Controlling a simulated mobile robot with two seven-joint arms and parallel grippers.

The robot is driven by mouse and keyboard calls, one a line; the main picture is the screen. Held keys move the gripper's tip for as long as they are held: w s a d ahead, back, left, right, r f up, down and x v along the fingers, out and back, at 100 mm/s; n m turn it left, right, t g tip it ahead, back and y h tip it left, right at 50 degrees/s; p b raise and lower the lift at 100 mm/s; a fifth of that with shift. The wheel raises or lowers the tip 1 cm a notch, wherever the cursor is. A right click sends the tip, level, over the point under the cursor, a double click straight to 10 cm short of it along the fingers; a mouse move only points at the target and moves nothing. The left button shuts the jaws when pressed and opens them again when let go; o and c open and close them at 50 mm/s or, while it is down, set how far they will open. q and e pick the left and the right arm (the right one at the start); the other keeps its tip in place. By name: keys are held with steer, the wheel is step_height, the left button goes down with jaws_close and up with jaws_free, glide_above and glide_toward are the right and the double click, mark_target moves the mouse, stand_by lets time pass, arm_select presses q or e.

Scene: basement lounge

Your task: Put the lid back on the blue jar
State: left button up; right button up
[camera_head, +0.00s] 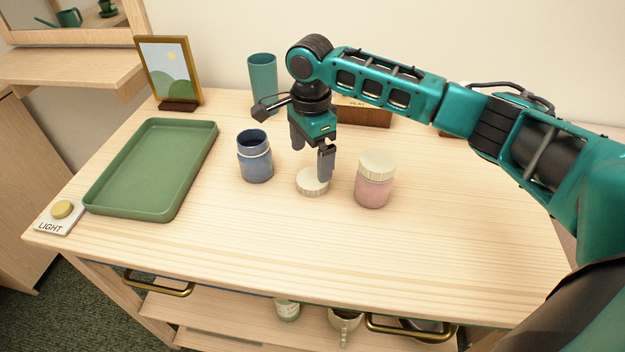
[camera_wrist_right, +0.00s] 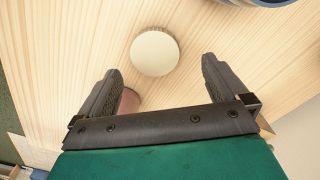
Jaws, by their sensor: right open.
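The blue jar (camera_head: 255,160) stands upright and without a lid on the table. Its edge shows at the top of the right wrist view (camera_wrist_right: 262,2). A cream lid (camera_head: 311,186) lies flat on the table between the blue jar and a pink jar (camera_head: 374,186). The lid also shows in the right wrist view (camera_wrist_right: 155,53), ahead of the fingertips. My right gripper (camera_head: 311,160) is open and empty, pointing down just above the lid; one finger hides part of the lid. The pink jar wears a cream lid. My left gripper is not in view.
A green tray (camera_head: 207,135) lies to the left, with a LIGHT button (camera_head: 62,210) at the corner. A teal cup (camera_head: 262,80), a picture frame (camera_head: 168,70) and a wooden box (camera_head: 365,113) stand behind. The table front is clear.

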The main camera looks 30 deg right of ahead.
mark_target(312, 178)
steer(key=shift+s+f, duration=0.1)
steer(key=shift+f, duration=0.3)
steer(key=f, duration=0.3)
steer(key=f+b, duration=0.1)
steer(key=shift+s+a+f, duration=0.1)
steer(key=shift+s+f, duration=0.1)
steer(key=shift+s, duration=0.1)
steer(key=shift+c, duration=0.4)
steer(key=c, duration=1)
steer(key=shift+r, duration=0.1)
